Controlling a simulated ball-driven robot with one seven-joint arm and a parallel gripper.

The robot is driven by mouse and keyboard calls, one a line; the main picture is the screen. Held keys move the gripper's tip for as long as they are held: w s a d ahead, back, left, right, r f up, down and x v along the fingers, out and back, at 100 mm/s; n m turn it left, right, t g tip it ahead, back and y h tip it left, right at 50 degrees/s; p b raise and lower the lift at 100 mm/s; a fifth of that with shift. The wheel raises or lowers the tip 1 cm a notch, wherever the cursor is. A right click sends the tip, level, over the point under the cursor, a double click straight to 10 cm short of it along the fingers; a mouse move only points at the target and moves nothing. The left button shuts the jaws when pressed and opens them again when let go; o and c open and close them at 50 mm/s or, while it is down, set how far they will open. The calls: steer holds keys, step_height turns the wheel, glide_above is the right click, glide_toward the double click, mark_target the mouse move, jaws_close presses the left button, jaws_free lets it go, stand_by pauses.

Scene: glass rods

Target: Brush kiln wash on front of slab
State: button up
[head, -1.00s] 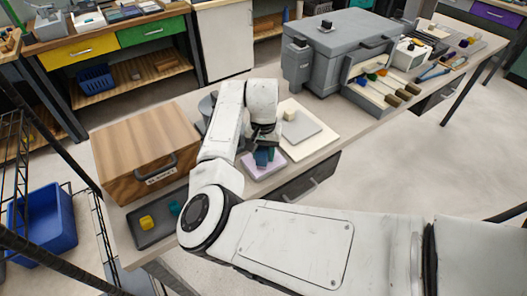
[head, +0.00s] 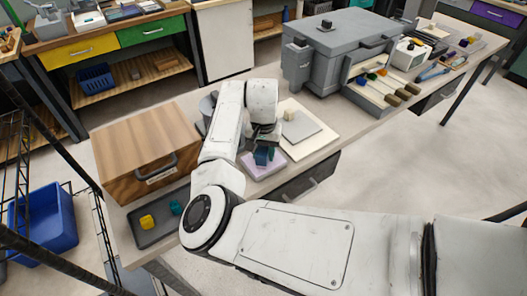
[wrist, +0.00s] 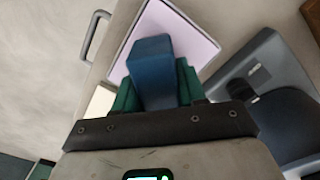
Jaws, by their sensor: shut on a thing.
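My gripper (head: 266,148) is over a pale lavender slab (head: 252,170), which lies flat on the bench. In the wrist view its green fingers (wrist: 155,88) are on both sides of a dark blue block-like piece (wrist: 152,60), shut on it. The blue piece is over the lavender slab (wrist: 180,32). I cannot tell whether its lower end touches the slab, and no bristles are visible.
A wooden box (head: 145,145) with a handle stands left of the arm. A dark tray (head: 150,238) in front of it holds a yellow piece (head: 147,222) and a teal piece (head: 176,208). A grey kiln-like box (head: 335,50) and a tool rack (head: 385,85) stand at the back right.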

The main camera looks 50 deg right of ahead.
steer(key=shift+r+p, duration=3.4)
steer(key=shift+r, duration=0.1)
steer(key=shift+f, duration=0.1)
